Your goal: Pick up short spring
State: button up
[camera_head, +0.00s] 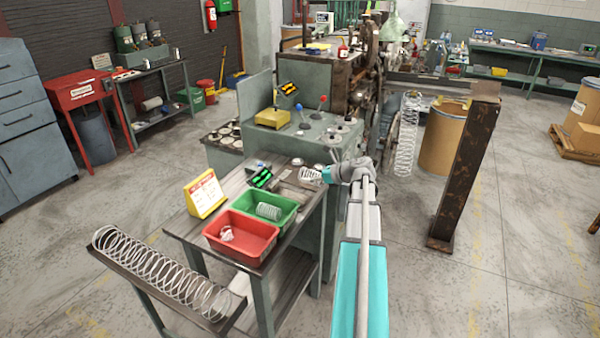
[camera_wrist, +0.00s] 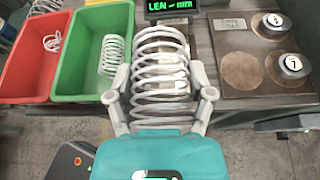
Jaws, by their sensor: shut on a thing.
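A short white wire spring (camera_wrist: 163,62) is between the two fingers of my gripper (camera_wrist: 162,98) in the wrist view, with its coils stacked away from the palm. My gripper is shut on it. In the head view the gripper (camera_head: 327,175) and the held spring (camera_head: 309,174) are over the right back part of the small work table (camera_head: 240,275). Another small spring (camera_head: 268,211) lies in the green bin (camera_head: 284,203); it also shows in the wrist view (camera_wrist: 112,55). A tangled white wire piece (camera_head: 227,234) lies in the red bin (camera_head: 250,247).
A length display (camera_wrist: 170,8) stands just behind the held spring. A brown plate (camera_wrist: 235,93) with round weights (camera_wrist: 293,64) is to its right. A yellow sign (camera_head: 205,194) stands left of the bins. A long spring (camera_head: 165,270) lies in a trough. The coiling machine rises behind.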

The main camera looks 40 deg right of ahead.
jog(key=shift+a+p+v, duration=0.2)
jog(key=shift+p+v, duration=0.15)
jog(key=shift+v, duration=0.8)
jog(key=shift+a+p+v, duration=0.15)
jog(key=shift+p+v, duration=0.15)
jog(key=shift+v, duration=0.8)
jog(key=shift+s, duration=0.15)
